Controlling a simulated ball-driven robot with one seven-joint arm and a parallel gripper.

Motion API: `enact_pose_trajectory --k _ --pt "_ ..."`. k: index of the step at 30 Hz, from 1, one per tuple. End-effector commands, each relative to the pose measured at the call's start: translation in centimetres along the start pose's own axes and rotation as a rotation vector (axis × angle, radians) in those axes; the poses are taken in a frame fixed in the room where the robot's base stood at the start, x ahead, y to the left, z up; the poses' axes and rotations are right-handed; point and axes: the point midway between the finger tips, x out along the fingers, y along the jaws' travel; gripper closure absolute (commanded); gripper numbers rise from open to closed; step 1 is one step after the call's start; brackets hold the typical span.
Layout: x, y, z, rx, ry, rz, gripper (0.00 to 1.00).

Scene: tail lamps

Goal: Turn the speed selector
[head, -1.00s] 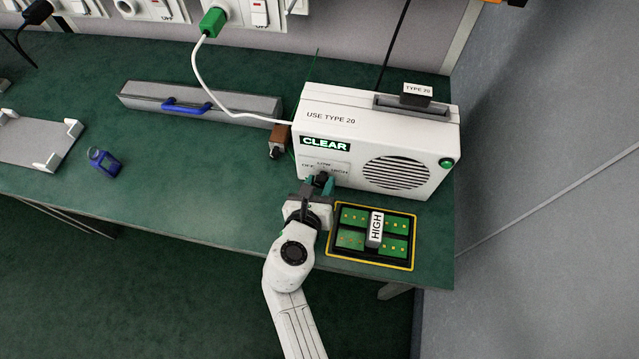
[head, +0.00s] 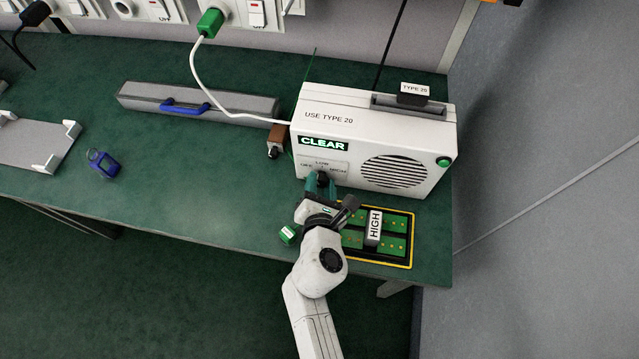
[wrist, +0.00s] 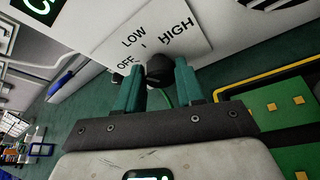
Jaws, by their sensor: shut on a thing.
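The white machine (head: 375,145) stands on the green bench and shows a lit "CLEAR" sign (head: 323,143). Its speed selector, a black knob (wrist: 158,68), is on the front panel below the labels OFF, LOW and HIGH. My gripper (wrist: 159,82) is shut on the knob, with one teal finger on each side. In the head view my gripper (head: 320,185) reaches the panel from the front and largely covers the knob. I cannot tell which label the knob points to. A "HIGH" block (head: 375,225) sits on the yellow-edged board in front of the machine.
The yellow-edged board (head: 411,232) lies close right of my gripper. A small green-and-white block (head: 288,234) is left of my wrist, near the bench's front edge. A white cable (head: 240,112) runs into the machine.

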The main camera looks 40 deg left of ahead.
Motion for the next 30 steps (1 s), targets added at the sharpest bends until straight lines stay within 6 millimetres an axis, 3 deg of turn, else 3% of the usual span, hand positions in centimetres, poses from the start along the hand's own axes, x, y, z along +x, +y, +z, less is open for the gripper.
enact_pose_trajectory --k 18,30 --pt "0.17 -0.7 -0.48 0.517 -0.001 0.214 0.93" --pt "0.15 -0.77 -0.43 0.692 -0.001 0.285 0.93"
